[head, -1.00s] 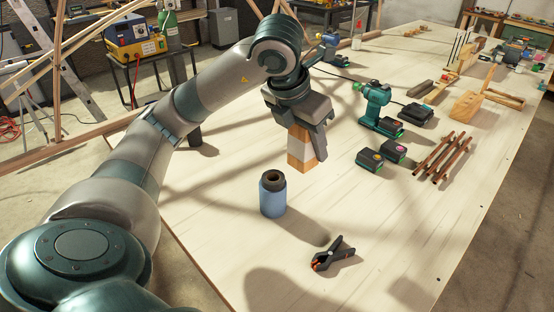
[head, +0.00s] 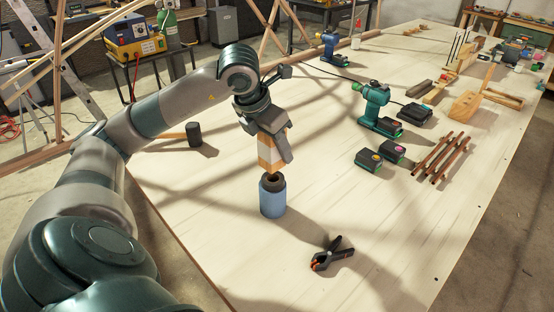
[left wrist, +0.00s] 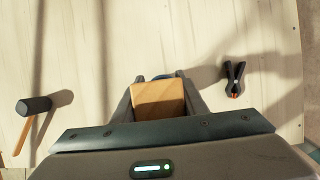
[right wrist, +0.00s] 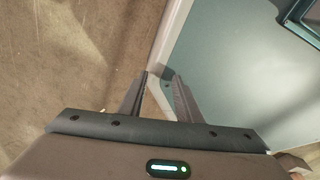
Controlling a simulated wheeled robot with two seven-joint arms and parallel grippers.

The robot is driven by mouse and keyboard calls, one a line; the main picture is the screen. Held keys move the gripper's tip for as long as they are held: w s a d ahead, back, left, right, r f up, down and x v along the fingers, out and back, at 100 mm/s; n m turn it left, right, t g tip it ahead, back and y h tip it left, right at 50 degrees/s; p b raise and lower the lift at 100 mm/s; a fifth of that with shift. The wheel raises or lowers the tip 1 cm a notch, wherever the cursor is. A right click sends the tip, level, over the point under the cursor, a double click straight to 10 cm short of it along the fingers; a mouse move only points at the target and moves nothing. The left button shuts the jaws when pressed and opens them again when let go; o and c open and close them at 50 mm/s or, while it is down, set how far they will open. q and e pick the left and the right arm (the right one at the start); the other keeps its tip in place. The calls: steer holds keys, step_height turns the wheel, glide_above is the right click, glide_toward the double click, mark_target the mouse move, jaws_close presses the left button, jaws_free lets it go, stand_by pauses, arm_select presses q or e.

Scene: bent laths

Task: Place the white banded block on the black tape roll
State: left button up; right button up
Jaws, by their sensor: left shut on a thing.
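The white banded block (head: 271,158), wood-coloured with a pale band, is held in my left gripper (head: 272,138), which is shut on it. It is slightly tilted in the head view. The black tape roll (head: 272,184) lies on top of an upright blue cylinder (head: 272,203). In the left wrist view the block's wooden end (left wrist: 158,99) shows between the fingers and hides the roll. My right gripper (right wrist: 161,76) is open and empty, away from the table.
A black spring clamp (head: 332,254) lies in front and to the right of the cylinder. A mallet (head: 194,134) lies to the left. A green drill (head: 375,108), batteries (head: 369,160) and brown sticks (head: 438,158) lie to the right. The table (head: 215,215) is bare around the cylinder.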

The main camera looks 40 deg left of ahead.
mark_target(277, 161)
steer(key=shift+w, duration=0.3)
